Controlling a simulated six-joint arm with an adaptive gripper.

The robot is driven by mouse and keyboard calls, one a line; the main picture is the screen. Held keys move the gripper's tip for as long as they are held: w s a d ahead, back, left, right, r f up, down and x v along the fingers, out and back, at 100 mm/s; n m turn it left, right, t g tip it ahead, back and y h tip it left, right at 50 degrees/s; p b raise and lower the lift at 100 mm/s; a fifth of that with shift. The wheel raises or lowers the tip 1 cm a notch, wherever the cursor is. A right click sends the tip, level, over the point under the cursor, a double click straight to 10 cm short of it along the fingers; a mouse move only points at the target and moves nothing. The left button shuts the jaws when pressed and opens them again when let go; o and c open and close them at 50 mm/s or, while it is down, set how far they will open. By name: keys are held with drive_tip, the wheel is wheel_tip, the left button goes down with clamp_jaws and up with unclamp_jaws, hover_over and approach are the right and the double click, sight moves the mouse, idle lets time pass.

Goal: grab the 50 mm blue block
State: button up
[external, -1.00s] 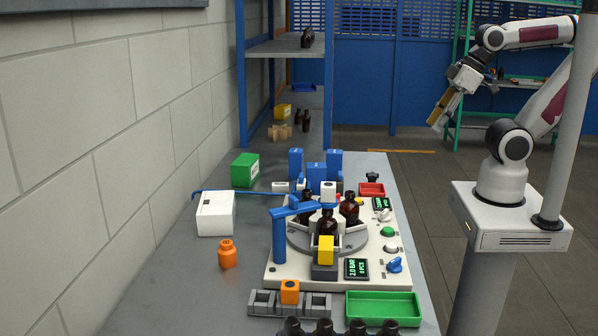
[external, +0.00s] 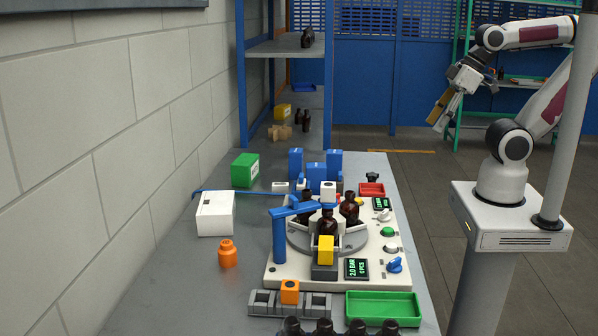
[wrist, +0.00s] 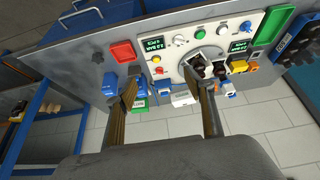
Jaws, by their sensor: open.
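Several blue blocks stand on the bench near the machine's far edge: a left one (external: 295,163), a lower middle one (external: 316,174) and a right one (external: 334,162). Their markings are too small to read, so I cannot tell which is the 50 mm one. In the wrist view, a blue block (wrist: 109,85) shows left of my left finger, and other blue pieces are partly hidden behind that finger. My gripper (external: 441,113) is open and empty, high to the right of the bench and well apart from the blocks. Its spread fingers also show in the wrist view (wrist: 165,84).
A white machine (external: 278,273) with dark bottles, a blue arm and knobs fills the bench middle. A green box (external: 245,170), white box (external: 215,214), orange bottle (external: 227,254), red tray (external: 371,189) and green tray (external: 383,309) surround it. Free floor lies between bench and my base.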

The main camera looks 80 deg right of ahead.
idle(0.3)
drive_tip(key=w+d+f+t+h, duration=0.2)
drive_tip(key=w+d, duration=0.7)
drive_tip(key=w, duration=0.4)
drive_tip(key=w+d+f+t+h, duration=0.1)
drive_tip(key=w+d+t, duration=0.1)
drive_tip(key=w+d, duration=0.85)
drive_tip(key=w+d+f+t, duration=0.1)
drive_tip(key=w+d+f, duration=0.2)
drive_tip(key=w+f, duration=0.35)
drive_tip(key=t+y, duration=0.3)
approach(295, 155)
drive_tip(key=shift+w+d+f, duration=0.1)
drive_tip(key=shift+d+f, duration=0.2)
drive_tip(key=shift+d, duration=0.3)
drive_tip(key=shift+w+d+f, duration=0.1)
drive_tip(key=shift+d+f, duration=0.2)
drive_tip(key=shift+d, duration=0.3)
drive_tip(key=shift+x, duration=1.3)
drive_tip(key=shift+w, duration=0.1)
